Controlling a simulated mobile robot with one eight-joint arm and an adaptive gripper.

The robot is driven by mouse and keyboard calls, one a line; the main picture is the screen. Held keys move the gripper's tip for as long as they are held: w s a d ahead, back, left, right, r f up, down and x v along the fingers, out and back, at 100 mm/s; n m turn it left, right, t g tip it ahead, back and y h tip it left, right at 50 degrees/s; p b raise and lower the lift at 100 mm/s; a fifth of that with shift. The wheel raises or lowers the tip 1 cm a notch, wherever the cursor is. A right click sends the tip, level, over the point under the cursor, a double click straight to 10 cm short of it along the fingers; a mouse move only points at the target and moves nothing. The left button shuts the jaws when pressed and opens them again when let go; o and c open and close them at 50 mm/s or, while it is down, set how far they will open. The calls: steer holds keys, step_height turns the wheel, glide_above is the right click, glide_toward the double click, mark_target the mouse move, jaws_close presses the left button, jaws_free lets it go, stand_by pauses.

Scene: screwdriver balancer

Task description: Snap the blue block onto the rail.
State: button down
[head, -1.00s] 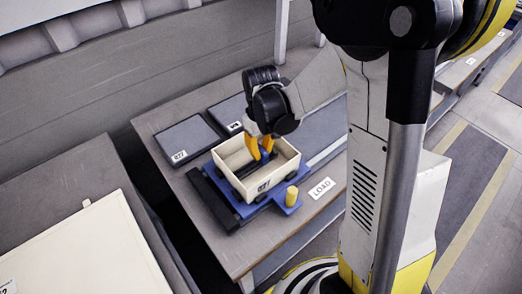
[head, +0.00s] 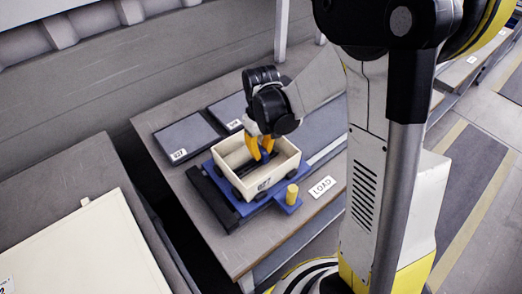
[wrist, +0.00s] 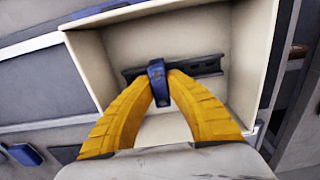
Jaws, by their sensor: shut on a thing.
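My gripper (head: 262,147) reaches down into a cream open box (head: 282,175), with its yellow fingers inside the walls. In the wrist view my gripper (wrist: 158,78) is shut on a small blue block (wrist: 156,68). A dark slotted rail (wrist: 203,66) lies in the box and runs across the wrist picture behind the block. The block overlaps the rail's middle in that view. I cannot tell whether it is seated on the rail or only in front of it. In the head view the fingers mostly hide the block and the rail.
The box stands on a blue fixture (head: 228,203) with a yellow knob (head: 292,195) at its front right. A "LOAD" label (head: 322,187) lies on the table (head: 240,255). Two dark panels lie behind, one of them a flat grey panel (head: 187,136). Box walls surround the fingers closely.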

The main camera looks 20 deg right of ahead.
steer(key=shift+f+b, duration=0.5)
stand_by(0.9)
steer(key=c, duration=1.4)
jaws_free()
steer(key=shift+o, duration=0.2)
step_height(320, 180, up, 12)
steer(key=shift+r, duration=0.1)
step_height(320, 180, up, 6)
steer(key=p, duration=0.5)
steer(key=shift+r, duration=0.25)
